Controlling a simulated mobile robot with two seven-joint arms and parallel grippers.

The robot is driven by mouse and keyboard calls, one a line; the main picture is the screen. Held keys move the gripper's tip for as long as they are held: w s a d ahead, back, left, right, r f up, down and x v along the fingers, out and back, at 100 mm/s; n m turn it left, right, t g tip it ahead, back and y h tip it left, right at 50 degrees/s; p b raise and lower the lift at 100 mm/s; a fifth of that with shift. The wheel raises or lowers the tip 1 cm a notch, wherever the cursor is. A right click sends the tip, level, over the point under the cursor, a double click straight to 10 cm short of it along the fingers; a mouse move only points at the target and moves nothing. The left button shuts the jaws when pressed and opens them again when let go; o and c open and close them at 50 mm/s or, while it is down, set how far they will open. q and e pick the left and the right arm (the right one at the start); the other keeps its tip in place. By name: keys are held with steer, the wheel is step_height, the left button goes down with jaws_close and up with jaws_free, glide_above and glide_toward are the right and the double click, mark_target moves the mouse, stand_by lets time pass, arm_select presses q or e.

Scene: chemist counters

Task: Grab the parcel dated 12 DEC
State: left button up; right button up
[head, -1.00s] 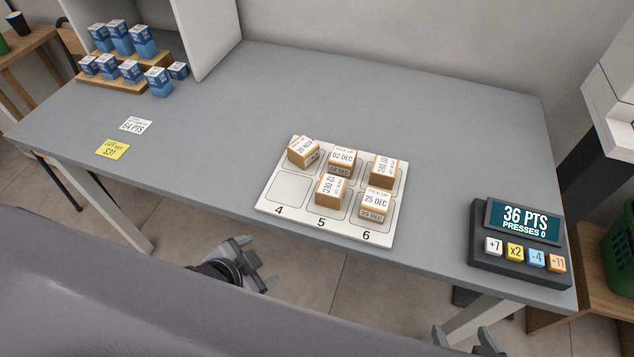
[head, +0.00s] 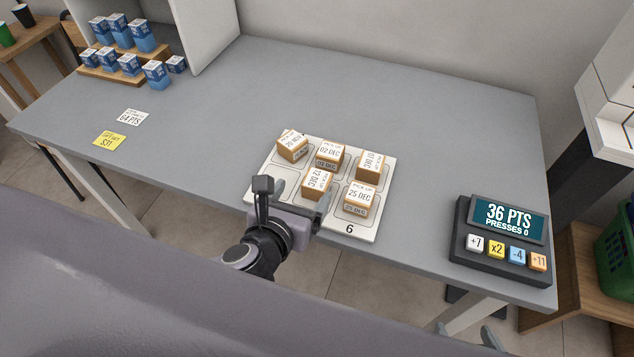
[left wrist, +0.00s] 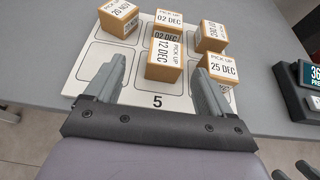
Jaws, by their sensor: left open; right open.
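The parcel dated 12 DEC (head: 317,183) is a small tan box with a white, sideways-turned label. It sits on the white tray (head: 366,232) in the front middle compartment, above the number 5 in the left wrist view, where the parcel (left wrist: 165,60) also shows. My left gripper (head: 303,195) is open at the tray's front edge. My right gripper (head: 485,340) is open, only partly seen at the bottom edge.
Parcels 20 NOV (head: 292,146), 02 DEC (head: 330,154) and a sideways-labelled one (head: 369,166) fill the back row. Parcel 25 DEC (head: 361,196) stands close on the right. The front left compartment is empty. A keypad display (head: 503,240) reads 36 PTS. The counter's middle (head: 330,95) is clear.

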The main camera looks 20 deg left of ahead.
mark_target(316, 181)
arm_select(q)
steer(key=shift+d+x, duration=0.2)
steer(key=shift+x, duration=1.6)
steer(key=shift+d+x, duration=0.2)
steer(key=shift+x, duration=1.55)
steer(key=shift+r, duration=0.1)
steer(key=c, duration=1.1)
